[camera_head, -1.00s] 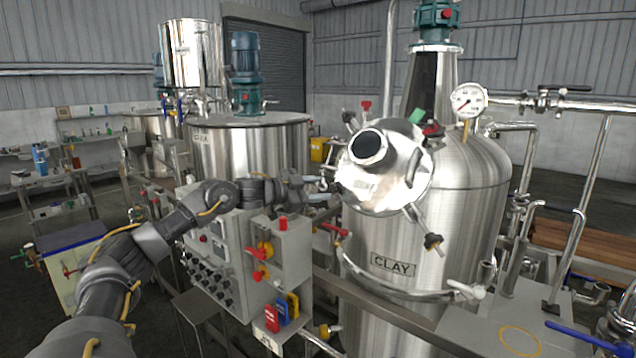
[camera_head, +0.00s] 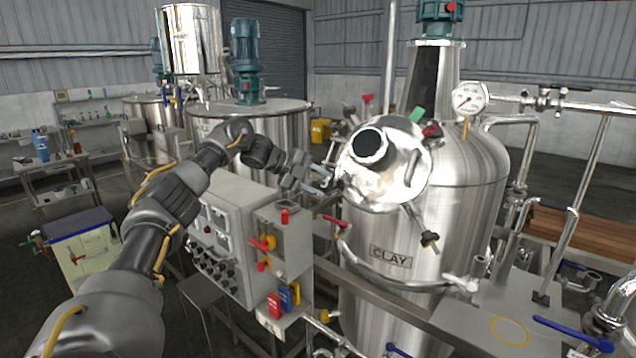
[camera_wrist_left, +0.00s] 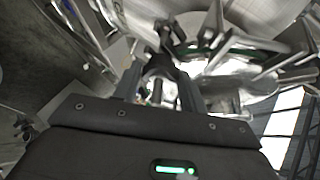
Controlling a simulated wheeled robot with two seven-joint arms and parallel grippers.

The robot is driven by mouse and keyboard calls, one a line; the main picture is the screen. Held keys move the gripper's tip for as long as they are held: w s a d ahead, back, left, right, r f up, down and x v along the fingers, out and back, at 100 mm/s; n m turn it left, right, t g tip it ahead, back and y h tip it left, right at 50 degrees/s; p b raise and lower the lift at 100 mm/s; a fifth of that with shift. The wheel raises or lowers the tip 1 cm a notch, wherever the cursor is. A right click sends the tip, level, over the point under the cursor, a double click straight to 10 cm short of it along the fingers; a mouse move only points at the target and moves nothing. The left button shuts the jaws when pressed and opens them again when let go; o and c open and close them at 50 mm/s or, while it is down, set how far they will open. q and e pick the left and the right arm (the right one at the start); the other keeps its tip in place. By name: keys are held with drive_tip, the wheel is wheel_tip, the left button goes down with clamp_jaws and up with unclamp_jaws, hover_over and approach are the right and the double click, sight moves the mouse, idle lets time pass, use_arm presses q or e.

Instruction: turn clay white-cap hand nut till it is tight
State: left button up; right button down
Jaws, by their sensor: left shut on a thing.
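The steel clay tank (camera_head: 440,215) stands at the right in the head view, with a CLAY plate on its front. Its tilted round lid (camera_head: 385,185) is closed, with hand nuts around its rim. My left gripper (camera_head: 331,183) is at the lid's left edge, shut on a hand nut there. Fingers and glare hide most of this nut, so its cap colour is unclear. In the left wrist view the two fingers of my left gripper (camera_wrist_left: 158,88) stand on either side of a small bright part, close to the lid's rim. My right gripper is not in view.
Other nuts on the lid have a red cap (camera_head: 367,101), a green cap (camera_head: 417,115) and a black cap (camera_head: 430,240). A grey control box (camera_head: 235,235) with knobs and switches stands below my left forearm. A pressure gauge (camera_head: 469,98) stands right of the lid.

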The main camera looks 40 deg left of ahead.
use_arm(q)
drive_tip(key=m, duration=0.1)
drive_tip(key=m+g+y, duration=0.1)
drive_tip(key=m+g, duration=0.1)
drive_tip(key=m, duration=0.1)
drive_tip(key=shift+w+d+r, duration=0.1)
drive_tip(key=shift+w+r, duration=0.05)
drive_tip(key=shift+r, duration=0.1)
drive_tip(key=shift+y, duration=0.3)
drive_tip(key=o, duration=1)
drive_tip(key=v, duration=1)
drive_tip(key=shift+a+r, duration=0.2)
drive_tip(key=shift+r, duration=0.05)
